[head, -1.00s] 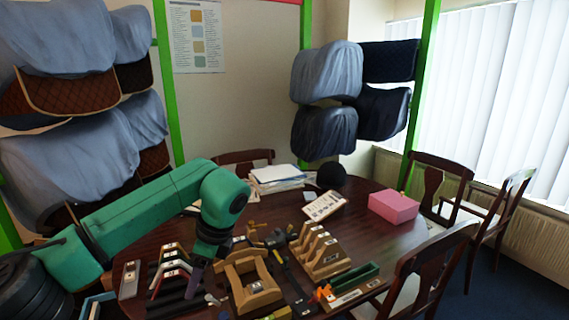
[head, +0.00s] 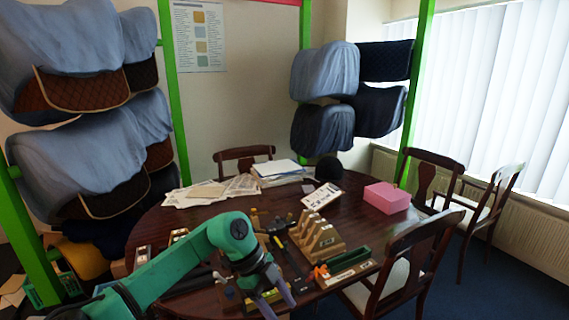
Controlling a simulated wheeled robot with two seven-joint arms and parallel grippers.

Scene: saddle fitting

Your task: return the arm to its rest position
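My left arm, green, comes in from the lower left and reaches over the near part of the round wooden table (head: 170,218). My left gripper (head: 278,304) is at the bottom of the head view, with its grey fingers pointing down and spread apart. I see nothing held between the fingers. It is near a yellowish wooden piece at the table's near side, and I cannot tell whether they touch. My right gripper is not in view.
A wooden slotted rack (head: 322,240), a green tray (head: 348,260), a pink box (head: 386,197) and papers (head: 205,192) are on the table. Chairs (head: 412,250) stand around it. Saddle racks with covered saddles (head: 75,155) stand behind at left and centre.

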